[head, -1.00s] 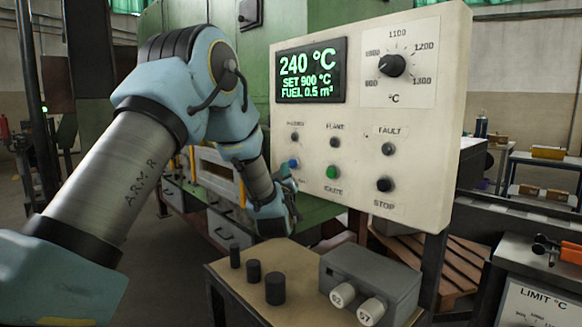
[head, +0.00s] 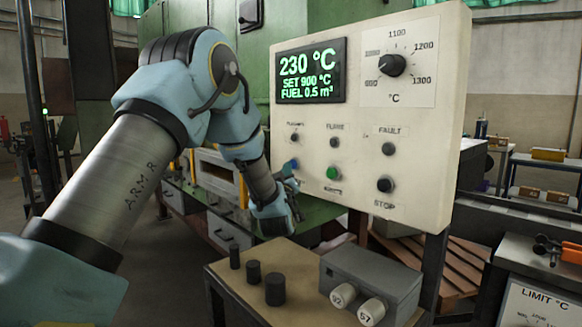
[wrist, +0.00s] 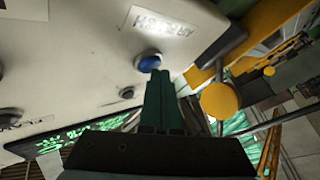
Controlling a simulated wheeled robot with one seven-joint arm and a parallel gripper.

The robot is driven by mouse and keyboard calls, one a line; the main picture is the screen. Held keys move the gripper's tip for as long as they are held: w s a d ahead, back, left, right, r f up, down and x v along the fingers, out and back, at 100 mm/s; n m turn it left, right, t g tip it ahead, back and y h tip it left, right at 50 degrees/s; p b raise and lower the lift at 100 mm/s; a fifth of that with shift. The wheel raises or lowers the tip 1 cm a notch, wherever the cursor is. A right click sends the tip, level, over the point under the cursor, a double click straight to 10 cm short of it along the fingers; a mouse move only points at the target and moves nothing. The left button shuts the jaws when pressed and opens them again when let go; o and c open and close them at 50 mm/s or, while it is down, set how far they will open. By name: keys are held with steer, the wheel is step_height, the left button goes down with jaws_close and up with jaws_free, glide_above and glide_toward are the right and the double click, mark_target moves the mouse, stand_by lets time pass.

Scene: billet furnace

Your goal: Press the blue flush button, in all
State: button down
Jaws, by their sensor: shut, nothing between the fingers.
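The blue button (head: 294,163) is at the lower left of the cream control panel (head: 430,185). In the wrist view the blue button (wrist: 149,63) is a round blue cap in a dark ring. My gripper (head: 291,175) is shut and empty, close to the panel below the button. In the wrist view its dark green fingers (wrist: 160,76) point at the button, with their tips just below its lower edge. I cannot tell whether they touch it. The panel display (head: 311,71) reads 230 °C, set 900 °C, fuel 0.5 m³.
A green button (head: 333,173) and a dark stop button (head: 385,184) sit right of the blue one. A dial (head: 393,65) is above. Below stands a bench (head: 235,292) with black cylinders and a grey box (head: 375,280). A yellow round part (wrist: 219,101) is right of the fingers.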

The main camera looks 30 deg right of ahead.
steer(key=shift+s+a+b, duration=0.2)
steer(key=shift+a+b, duration=0.4)
steer(key=shift+a, duration=0.15)
steer(key=shift+a, duration=0.1)
steer(key=shift+s+a+b, duration=0.25)
steer(key=shift+a+b, duration=0.4)
steer(key=shift+a, duration=0.55)
steer(key=shift+s+a+b, duration=0.2)
steer(key=shift+a+b, duration=0.4)
steer(key=shift+a, duration=0.6)
